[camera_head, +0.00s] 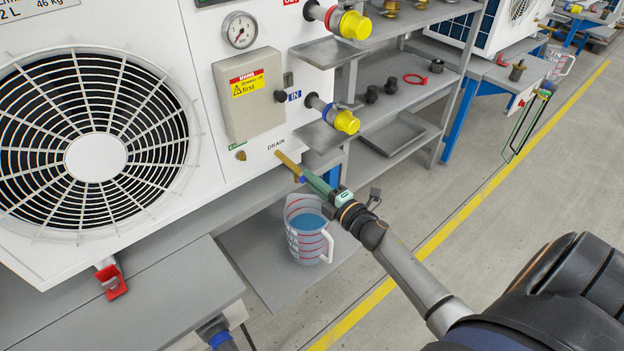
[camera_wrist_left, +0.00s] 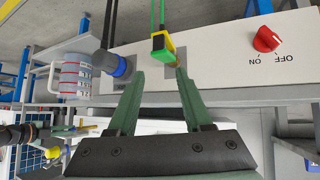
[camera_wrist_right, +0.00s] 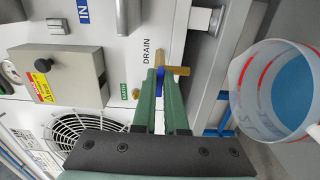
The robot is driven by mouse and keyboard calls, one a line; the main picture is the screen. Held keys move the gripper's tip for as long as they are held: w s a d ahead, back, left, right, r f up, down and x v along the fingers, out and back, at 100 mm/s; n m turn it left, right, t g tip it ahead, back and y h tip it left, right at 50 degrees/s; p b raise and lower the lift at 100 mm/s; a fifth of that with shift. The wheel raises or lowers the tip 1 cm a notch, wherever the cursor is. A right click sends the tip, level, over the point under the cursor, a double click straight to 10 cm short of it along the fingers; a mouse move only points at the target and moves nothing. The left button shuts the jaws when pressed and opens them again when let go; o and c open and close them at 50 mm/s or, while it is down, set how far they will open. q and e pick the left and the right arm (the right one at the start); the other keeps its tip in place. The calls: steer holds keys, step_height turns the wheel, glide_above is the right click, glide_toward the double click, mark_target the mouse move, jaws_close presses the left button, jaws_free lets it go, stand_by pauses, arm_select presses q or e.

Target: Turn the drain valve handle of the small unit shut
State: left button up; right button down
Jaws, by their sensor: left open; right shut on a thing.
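The white unit (camera_head: 232,165) with a fan grille has a brass drain valve (camera_head: 286,160) by its DRAIN label. In the right wrist view the brass valve (camera_wrist_right: 178,70) has a blue handle (camera_wrist_right: 160,82) between the green fingers. My right gripper (camera_head: 310,181) is shut on this handle; it also shows in the right wrist view (camera_wrist_right: 162,88). The fingers hide part of the handle. My left gripper (camera_wrist_left: 158,76) is open in the left wrist view, with no object held, facing a white box (camera_wrist_left: 225,60). It does not show in the head view.
A measuring jug (camera_head: 308,232) with blue liquid stands below the drain valve on a low grey plate (camera_head: 262,262). Grey shelves (camera_head: 400,85) stand behind the right arm. A red switch (camera_wrist_left: 267,39) and a green-yellow clip (camera_wrist_left: 162,45) are ahead of my left gripper.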

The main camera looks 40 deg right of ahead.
steer(key=c, duration=1)
jaws_free()
steer(key=shift+o, duration=0.2)
steer(key=s+d+p, duration=0.1)
steer(key=s, duration=1.1)
steer(key=shift+s, duration=0.25)
